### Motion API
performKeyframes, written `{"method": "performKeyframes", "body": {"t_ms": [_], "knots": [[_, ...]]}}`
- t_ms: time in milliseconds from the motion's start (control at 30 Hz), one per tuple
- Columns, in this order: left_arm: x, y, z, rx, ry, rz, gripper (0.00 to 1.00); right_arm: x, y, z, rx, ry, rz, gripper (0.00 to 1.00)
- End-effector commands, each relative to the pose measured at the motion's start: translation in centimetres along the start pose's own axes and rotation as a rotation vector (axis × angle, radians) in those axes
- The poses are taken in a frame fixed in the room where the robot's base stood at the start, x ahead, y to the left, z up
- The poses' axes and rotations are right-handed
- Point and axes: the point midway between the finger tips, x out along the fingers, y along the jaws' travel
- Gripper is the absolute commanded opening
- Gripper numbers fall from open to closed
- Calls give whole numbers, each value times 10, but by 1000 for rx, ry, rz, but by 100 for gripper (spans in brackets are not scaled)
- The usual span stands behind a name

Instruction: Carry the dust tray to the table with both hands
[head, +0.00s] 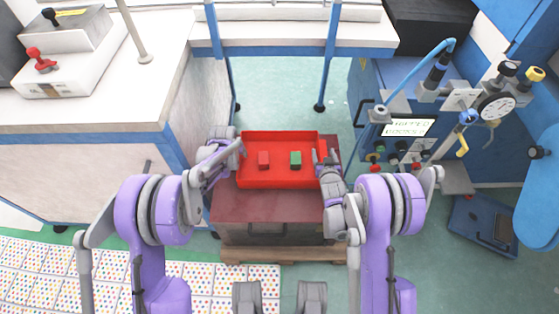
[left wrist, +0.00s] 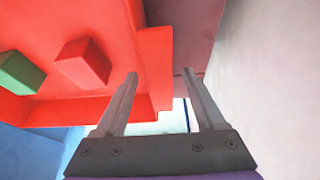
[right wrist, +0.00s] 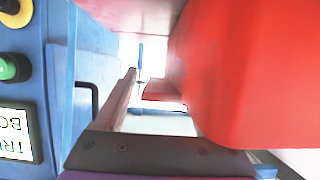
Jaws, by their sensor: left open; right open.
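The dust tray (head: 280,183) is a shallow red open box. It rests on a dark red crate (head: 265,207) and holds a red block (head: 263,160) and a green block (head: 295,160). My left gripper (head: 238,150) is open at the tray's left end. In the left wrist view its fingers (left wrist: 160,74) stand apart, and the tray's red end tab (left wrist: 155,60) shows partly between them. My right gripper (head: 322,158) is open at the tray's right end. In the right wrist view one finger (right wrist: 126,90) shows beside a red tab (right wrist: 163,91); the tray wall hides the other.
The crate stands on a wooden pallet (head: 290,255). A white-topped table (head: 290,36) with blue edging is behind it. A white counter (head: 100,115) is on the left, and a blue machine (head: 440,110) with gauge and buttons on the right. Green floor shows between.

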Motion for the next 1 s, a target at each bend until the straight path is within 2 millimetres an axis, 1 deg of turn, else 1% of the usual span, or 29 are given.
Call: {"method": "performKeyframes", "body": {"t_ms": [33,67,100,167,200,267,300,433,1000], "knots": [[0,0,0,0,0,0,71,0,0,0,0,0,0,71],[0,0,0,0,0,0,68,0,0,0,0,0,0,68],[0,0,0,0,0,0,60,0,0,0,0,0,0,60],[0,0,0,0,0,0,50,0,0,0,0,0,0,50],[0,0,0,0,0,0,42,0,0,0,0,0,0,42],[0,0,0,0,0,0,32,0,0,0,0,0,0,32],[0,0,0,0,0,0,24,0,0,0,0,0,0,24],[0,0,0,0,0,0,1,0,0,0,0,0,0,1],[0,0,0,0,0,0,0,0,0,0,0,0,0,0]]}}
